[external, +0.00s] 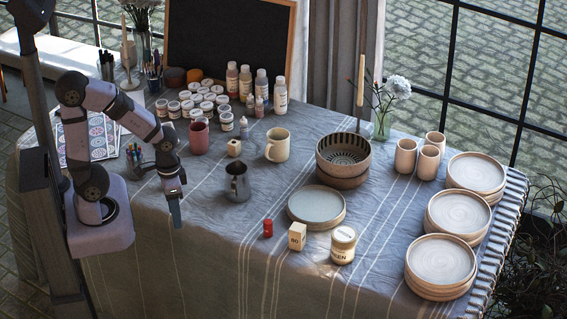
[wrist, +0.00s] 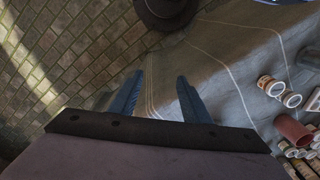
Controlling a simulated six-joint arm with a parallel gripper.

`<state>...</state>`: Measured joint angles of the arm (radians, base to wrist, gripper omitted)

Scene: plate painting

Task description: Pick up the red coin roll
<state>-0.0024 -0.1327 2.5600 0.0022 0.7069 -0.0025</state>
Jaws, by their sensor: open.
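The red coin roll (external: 268,228) stands upright on the blue-grey cloth near the table's front, just left of a small wooden block. It is small and plain red. My gripper (external: 176,215) hangs at the front left of the table in the external view, well to the left of the coin roll. In the wrist view my gripper (wrist: 158,98) shows two blue fingers spread apart with nothing between them. I cannot make out the coin roll in the wrist view.
The cloth between my gripper and the coin roll is clear.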

